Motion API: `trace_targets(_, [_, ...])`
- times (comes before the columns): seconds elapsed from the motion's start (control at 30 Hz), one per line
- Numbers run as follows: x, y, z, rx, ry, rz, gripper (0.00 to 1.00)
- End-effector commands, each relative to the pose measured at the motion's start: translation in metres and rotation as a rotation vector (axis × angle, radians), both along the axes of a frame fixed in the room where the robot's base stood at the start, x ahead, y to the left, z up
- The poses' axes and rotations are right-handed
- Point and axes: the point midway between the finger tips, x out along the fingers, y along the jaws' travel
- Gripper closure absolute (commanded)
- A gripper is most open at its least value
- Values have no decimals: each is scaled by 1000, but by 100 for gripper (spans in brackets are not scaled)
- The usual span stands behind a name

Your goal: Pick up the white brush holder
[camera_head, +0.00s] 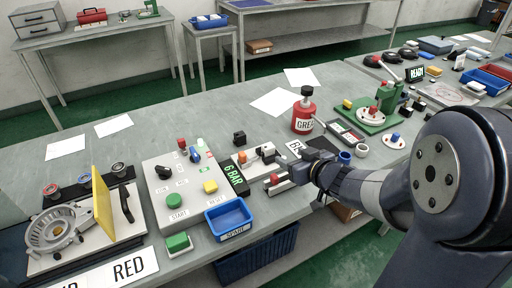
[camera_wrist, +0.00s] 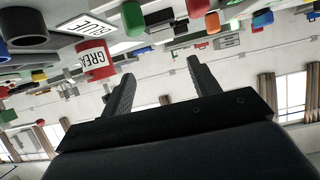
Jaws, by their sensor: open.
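I cannot surely tell which thing is the white brush holder. A small white upright piece (camera_head: 200,143) stands at the back of the grey control panel, near a red and a blue one. A round white ring-like piece (camera_head: 361,150) lies on the bench beside a blue cup (camera_head: 345,157), right of my gripper. My gripper (camera_head: 311,169) is above the bench's front edge, pointing left, close to a red-topped clamp (camera_head: 275,181). In the wrist view my gripper (camera_wrist: 162,75) has its two fingers wide apart, with nothing between them.
A red grease can (camera_head: 304,115) stands behind my gripper. A green-based press (camera_head: 378,112) is to the right. A blue bin (camera_head: 229,217) and a yellow-guarded fixture (camera_head: 75,235) are to the left.

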Motion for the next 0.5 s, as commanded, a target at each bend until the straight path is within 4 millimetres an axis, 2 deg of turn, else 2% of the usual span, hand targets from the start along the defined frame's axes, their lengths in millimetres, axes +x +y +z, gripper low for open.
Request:
trace_targets(0.3, [30, 25, -17, 8, -2, 21, 42])
trace_targets(0.5, [42, 33, -22, 7, -4, 19, 42])
